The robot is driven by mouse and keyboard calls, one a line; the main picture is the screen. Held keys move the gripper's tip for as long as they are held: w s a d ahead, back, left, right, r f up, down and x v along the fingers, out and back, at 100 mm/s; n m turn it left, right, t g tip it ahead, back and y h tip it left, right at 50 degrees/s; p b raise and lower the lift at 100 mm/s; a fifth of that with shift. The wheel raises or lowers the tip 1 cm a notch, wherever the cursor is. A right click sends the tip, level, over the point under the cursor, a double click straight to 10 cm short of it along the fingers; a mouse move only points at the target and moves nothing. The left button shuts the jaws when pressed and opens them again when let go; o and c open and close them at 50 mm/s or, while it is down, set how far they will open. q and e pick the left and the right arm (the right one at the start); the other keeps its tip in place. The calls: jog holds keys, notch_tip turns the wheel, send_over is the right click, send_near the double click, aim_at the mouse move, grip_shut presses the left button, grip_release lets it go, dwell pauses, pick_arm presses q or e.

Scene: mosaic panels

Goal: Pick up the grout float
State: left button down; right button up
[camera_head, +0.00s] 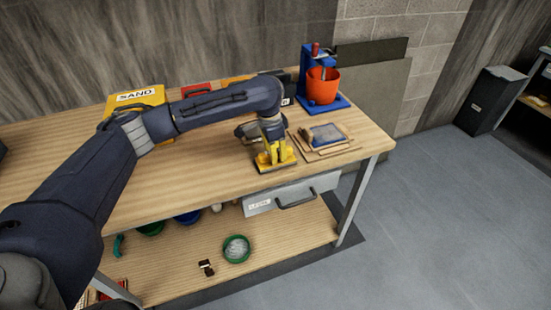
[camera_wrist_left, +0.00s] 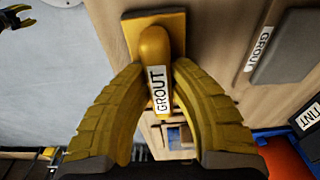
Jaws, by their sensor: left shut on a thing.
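The yellow grout float (camera_head: 277,165) is at the front edge of the bench top, left of the mosaic panel. My left gripper (camera_head: 272,150) comes down over it from above. In the left wrist view the float (camera_wrist_left: 155,45) shows its rounded handle with a GROUT label. The two yellow fingers of my left gripper (camera_wrist_left: 160,72) close on the handle from both sides. I cannot tell whether the float's base touches the bench. A dark and yellow part at that view's top left corner looks like my right gripper (camera_wrist_left: 16,18); its jaws are unclear.
A framed panel with a blue-grey piece (camera_head: 325,135) lies right of the float. An orange bucket (camera_head: 322,86) on a blue stand is behind it. A yellow SAND box (camera_head: 135,97) stands back left. A drawer (camera_head: 290,195) is below the bench edge. The front left bench top is clear.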

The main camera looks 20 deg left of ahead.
pick_arm(q)
jog(key=shift+r, duration=0.15)
notch_tip(320, 180, up, 20)
dwell(0.9)
jog(key=c, duration=1.9)
grip_release()
grip_shut()
